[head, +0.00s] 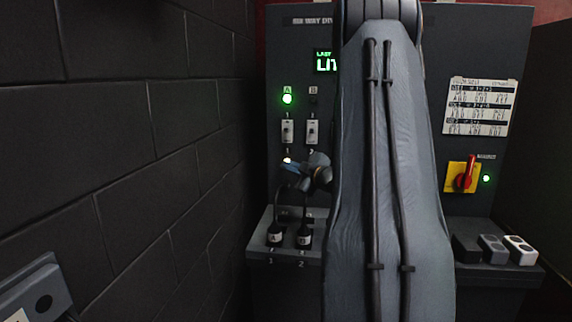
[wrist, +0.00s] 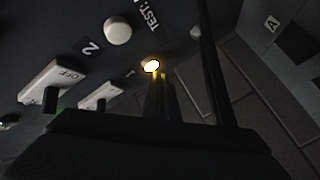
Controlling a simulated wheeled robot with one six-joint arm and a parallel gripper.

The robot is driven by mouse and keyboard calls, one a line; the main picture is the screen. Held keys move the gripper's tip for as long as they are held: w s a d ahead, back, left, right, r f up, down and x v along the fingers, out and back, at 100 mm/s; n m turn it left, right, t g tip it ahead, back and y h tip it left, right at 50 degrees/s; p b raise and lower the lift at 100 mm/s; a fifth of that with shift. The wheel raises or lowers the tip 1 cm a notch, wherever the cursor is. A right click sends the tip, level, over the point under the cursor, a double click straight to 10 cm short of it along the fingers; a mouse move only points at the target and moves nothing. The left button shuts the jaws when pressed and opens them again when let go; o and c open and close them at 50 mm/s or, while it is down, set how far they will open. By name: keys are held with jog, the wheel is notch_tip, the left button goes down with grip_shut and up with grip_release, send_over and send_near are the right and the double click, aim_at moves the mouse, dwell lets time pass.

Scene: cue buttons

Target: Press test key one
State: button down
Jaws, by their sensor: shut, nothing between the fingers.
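Test key one (head: 287,160) is a small round button on the dark panel and glows bright. In the wrist view, the glowing key (wrist: 151,67) is beside a "1" label. A pale, unlit round key (wrist: 117,31) is beside the "2". My gripper (head: 294,167) is in front of the panel at key one, its fingers shut and empty. In the wrist view the shut fingertips (wrist: 157,78) are right at the glowing key's edge; I cannot tell whether they press it. My arm hides the panel's middle.
Switches one (head: 287,131) and two (head: 311,132) are above the keys. Lamp A (head: 287,99) is green; lamp B (head: 313,99) is dark. Two plugs stand on the ledge (head: 262,244) below. A red rotary handle (head: 465,177) is at right. A block wall (head: 130,150) is at left.

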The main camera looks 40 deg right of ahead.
jog(key=shift+s+a, duration=0.1)
jog(key=shift+s+a, duration=0.95)
jog(key=shift+a, duration=0.15)
jog(key=shift+s+a, duration=0.9)
jog(key=shift+a, duration=0.2)
jog(key=a+f+m+g+h, duration=0.1)
jog(key=a+f+m+g, duration=0.55)
jog(key=a, duration=0.95)
jog(key=s+a+f+m+g+y, duration=0.1)
jog(key=s+a+f+g, duration=0.3)
jog(key=s+a, duration=0.6)
jog(key=s+a+f+m+g+y, duration=0.1)
jog(key=s+a+f+g, duration=0.4)
jog(key=s+a, duration=0.5)
jog(key=shift+s+a, duration=0.35)
jog(key=shift+s, duration=0.65)
jog(key=shift+m+g, duration=0.25)
